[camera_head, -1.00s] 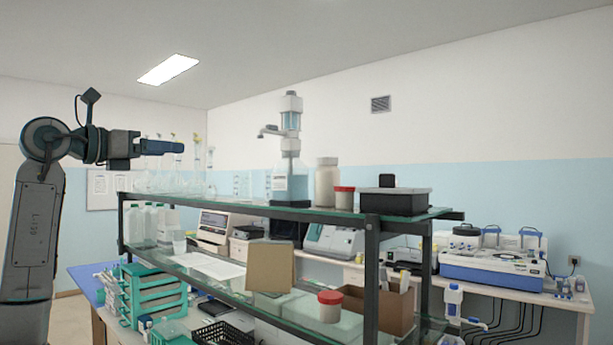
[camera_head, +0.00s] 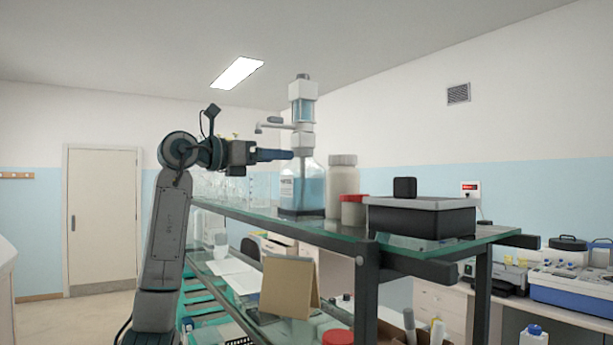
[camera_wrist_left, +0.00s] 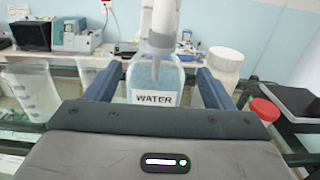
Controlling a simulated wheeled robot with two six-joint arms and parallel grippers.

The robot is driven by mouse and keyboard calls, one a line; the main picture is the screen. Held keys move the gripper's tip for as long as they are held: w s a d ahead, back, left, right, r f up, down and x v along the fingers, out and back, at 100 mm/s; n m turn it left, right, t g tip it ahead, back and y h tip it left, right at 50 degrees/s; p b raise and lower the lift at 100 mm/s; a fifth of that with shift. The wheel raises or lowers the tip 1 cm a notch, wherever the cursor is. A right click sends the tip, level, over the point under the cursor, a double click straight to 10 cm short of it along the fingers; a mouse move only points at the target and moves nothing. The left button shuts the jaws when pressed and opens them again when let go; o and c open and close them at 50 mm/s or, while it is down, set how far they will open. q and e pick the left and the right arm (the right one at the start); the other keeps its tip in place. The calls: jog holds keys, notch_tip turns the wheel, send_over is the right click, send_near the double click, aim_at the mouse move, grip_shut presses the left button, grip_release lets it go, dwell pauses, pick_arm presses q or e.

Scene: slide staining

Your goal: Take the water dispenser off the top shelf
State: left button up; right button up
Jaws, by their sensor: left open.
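The water dispenser (camera_head: 303,185) is a clear bottle of bluish liquid with a white pump top and a side spout. It stands upright on the glass top shelf (camera_head: 262,219). My left gripper (camera_head: 290,154) reaches in from the left at about the height of the bottle's shoulder. In the left wrist view, the bottle with its WATER label (camera_wrist_left: 154,97) shows between the two open blue fingers (camera_wrist_left: 155,88). The jaws are open, and I cannot tell whether either finger touches the bottle. My right gripper is in neither view.
Right of the dispenser stand a white jar (camera_head: 342,180), a small red-lidded jar (camera_head: 353,211) and a black-and-grey box (camera_head: 421,216). Clear glassware (camera_head: 222,187) stands behind my left arm on the shelf.

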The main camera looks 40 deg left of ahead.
aim_at(303, 158)
pick_arm(q)
jog(key=p+x, duration=0.2)
jog(key=x, duration=0.3)
jog(key=shift+w+r, duration=0.1)
jog(key=shift+w, duration=0.15)
jog(key=p+x, duration=0.2)
jog(key=x, duration=0.1)
jog(key=shift+a, duration=0.1)
jog(key=shift+w, duration=0.2)
jog(key=shift+s, duration=0.15)
jog(key=c, duration=0.8)
jog(key=shift+c, duration=1.3)
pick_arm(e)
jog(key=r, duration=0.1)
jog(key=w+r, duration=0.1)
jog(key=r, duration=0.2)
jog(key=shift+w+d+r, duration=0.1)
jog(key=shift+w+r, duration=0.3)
pick_arm(q)
jog(key=shift+c, duration=0.7)
